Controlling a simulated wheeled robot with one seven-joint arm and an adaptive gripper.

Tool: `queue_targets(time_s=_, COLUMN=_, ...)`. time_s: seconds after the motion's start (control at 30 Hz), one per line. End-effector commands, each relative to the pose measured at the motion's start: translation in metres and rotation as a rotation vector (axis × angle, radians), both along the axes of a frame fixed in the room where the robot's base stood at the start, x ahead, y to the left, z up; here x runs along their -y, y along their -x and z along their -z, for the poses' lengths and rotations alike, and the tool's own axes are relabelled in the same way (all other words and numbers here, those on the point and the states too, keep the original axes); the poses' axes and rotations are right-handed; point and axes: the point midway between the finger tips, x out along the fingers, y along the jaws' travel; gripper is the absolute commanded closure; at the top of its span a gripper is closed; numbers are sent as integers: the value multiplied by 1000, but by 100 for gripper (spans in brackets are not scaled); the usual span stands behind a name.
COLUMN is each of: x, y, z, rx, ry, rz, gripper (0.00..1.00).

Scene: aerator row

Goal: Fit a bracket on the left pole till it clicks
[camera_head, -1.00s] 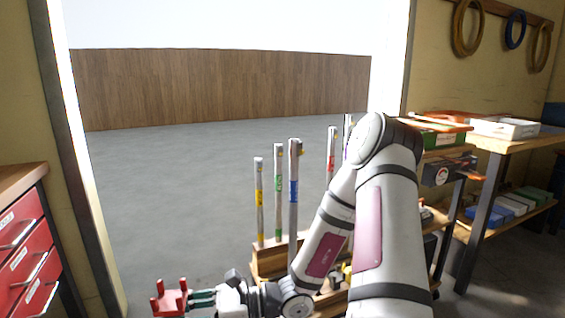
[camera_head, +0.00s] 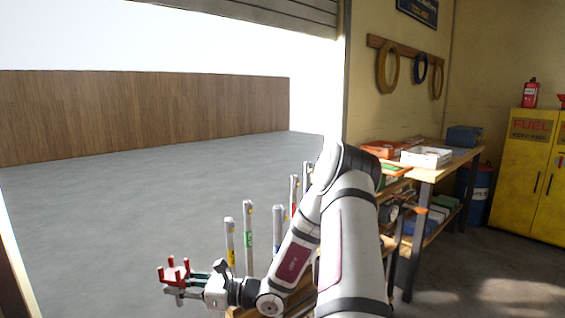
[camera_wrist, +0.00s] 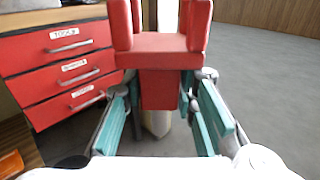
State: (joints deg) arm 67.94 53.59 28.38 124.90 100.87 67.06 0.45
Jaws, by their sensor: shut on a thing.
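A red bracket (camera_head: 177,272) with several upright prongs is held in my gripper (camera_head: 193,288), to the left of the poles. In the wrist view the bracket (camera_wrist: 160,52) sits between the teal fingers of my gripper (camera_wrist: 161,88), which are shut on its lower block. The leftmost pole (camera_head: 229,243) is pale with a yellow band and stands upright, apart from the bracket. My arm partly hides the pole stand and the poles behind.
A red-banded pole (camera_head: 294,200) stands farther back. A workbench (camera_head: 425,172) with trays is at the right, a yellow fuel cabinet (camera_head: 530,170) beyond. Red drawers (camera_wrist: 68,70) show in the wrist view. Open floor lies left of the poles.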

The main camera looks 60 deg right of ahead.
Motion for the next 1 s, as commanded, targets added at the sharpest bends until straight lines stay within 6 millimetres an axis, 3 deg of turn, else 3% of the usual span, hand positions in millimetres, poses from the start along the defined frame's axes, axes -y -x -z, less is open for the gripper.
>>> queue_targets(time_s=0.03, x=15, y=1, z=-20, rx=2, ry=1, rz=36, gripper=100)
queue_targets(time_s=0.47, x=137, y=11, z=-120, rx=2, ry=4, rz=331, gripper=100)
queue_targets(time_s=0.8, x=235, y=52, z=-209, rx=3, ry=4, rz=556, gripper=100)
queue_targets(time_s=1.0, x=277, y=78, z=-249, rx=3, ry=3, rz=655, gripper=100)
